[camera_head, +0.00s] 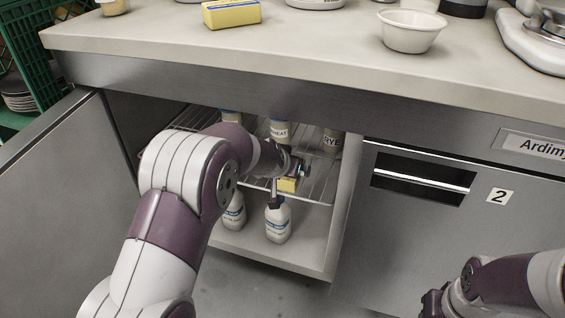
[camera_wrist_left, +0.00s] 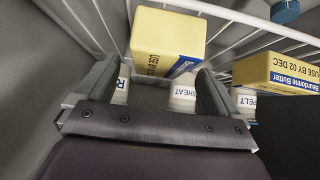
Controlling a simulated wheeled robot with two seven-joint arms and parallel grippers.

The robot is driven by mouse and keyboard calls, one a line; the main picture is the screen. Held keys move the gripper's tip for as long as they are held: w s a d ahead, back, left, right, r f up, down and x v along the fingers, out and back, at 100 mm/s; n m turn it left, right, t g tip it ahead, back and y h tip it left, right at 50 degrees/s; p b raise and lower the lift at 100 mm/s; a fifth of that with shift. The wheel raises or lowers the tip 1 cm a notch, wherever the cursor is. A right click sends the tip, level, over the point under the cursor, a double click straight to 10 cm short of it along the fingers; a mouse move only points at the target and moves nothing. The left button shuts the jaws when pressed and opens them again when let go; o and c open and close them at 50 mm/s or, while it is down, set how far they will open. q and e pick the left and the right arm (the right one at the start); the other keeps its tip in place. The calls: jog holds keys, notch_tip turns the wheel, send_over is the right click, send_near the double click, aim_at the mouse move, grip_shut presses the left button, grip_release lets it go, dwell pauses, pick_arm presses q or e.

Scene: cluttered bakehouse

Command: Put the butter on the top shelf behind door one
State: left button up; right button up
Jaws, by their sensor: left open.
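My left arm reaches into the open cupboard under the counter. My left gripper (camera_head: 286,180) is open at the wire shelf (camera_head: 316,188). A second butter block (camera_wrist_left: 275,72), labelled Beurdonne Butter, lies right of the gripper. Another butter block (camera_head: 232,13) lies on the counter. The open door (camera_head: 55,190) stands left. My right gripper (camera_head: 434,303) is partly visible, low right.
Containers labelled WHEAT (camera_head: 279,131) and RYE (camera_head: 332,143) stand at the back of the shelf. White bottles (camera_head: 278,222) stand on the cupboard floor below. The counter edge (camera_head: 300,75) overhangs the opening. Door 2 (camera_head: 430,230) is shut on the right.

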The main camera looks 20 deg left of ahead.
pick_arm(q)
jog(key=p+v, duration=0.3)
jog(key=v, duration=0.6)
jog(key=s+f+g, duration=0.3)
jog(key=s, duration=0.8)
jog(key=s+f+g, duration=0.3)
jog(key=s+g, duration=0.1)
jog(key=s, duration=0.8)
jog(key=shift+s+d+f+g, duration=0.25)
jog(key=shift+d+f+g, duration=0.05)
